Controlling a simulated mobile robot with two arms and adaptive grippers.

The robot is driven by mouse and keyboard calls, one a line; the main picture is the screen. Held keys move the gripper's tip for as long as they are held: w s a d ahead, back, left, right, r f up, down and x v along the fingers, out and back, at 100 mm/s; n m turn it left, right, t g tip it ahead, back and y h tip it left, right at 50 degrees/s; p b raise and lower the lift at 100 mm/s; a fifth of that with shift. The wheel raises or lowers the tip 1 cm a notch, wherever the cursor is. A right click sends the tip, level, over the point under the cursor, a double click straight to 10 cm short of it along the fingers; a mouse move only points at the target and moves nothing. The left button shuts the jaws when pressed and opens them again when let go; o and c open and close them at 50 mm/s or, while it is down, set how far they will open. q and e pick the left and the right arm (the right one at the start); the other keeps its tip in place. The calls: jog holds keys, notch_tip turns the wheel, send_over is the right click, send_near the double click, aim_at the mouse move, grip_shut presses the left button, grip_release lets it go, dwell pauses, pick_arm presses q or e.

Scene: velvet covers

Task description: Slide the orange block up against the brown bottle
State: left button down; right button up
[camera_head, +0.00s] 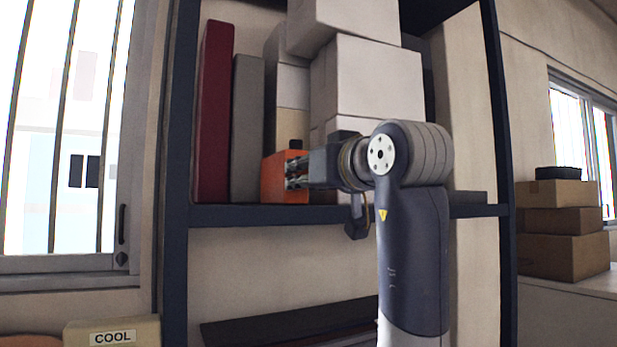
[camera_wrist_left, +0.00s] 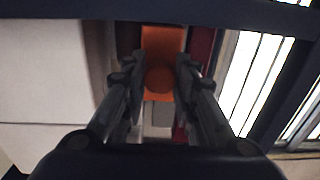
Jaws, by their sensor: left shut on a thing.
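The orange block (camera_head: 272,181) stands on the blue shelf (camera_head: 260,214), right of a grey upright panel. My left gripper (camera_head: 297,170) reaches it from the right, its fingers at the block's face. In the left wrist view the fingers (camera_wrist_left: 158,80) lie on both sides of the orange block (camera_wrist_left: 163,40) and are shut on it. A rounded, darker orange patch shows between the fingertips. I cannot make out a brown bottle in either view; my arm covers part of the shelf. My right gripper is not in view.
A dark red panel (camera_head: 214,110) and a grey panel (camera_head: 247,130) stand left of the block. Stacked white boxes (camera_head: 365,80) stand behind my gripper. The shelf's left post (camera_head: 178,150) is close to the red panel.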

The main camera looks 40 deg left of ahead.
pick_arm(q)
jog(key=shift+f, duration=0.1)
jog(key=c, duration=1.3)
grip_release()
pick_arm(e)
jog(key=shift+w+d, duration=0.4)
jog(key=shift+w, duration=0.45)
pick_arm(q)
jog(key=v, duration=1.2)
jog(key=shift+w, duration=0.1)
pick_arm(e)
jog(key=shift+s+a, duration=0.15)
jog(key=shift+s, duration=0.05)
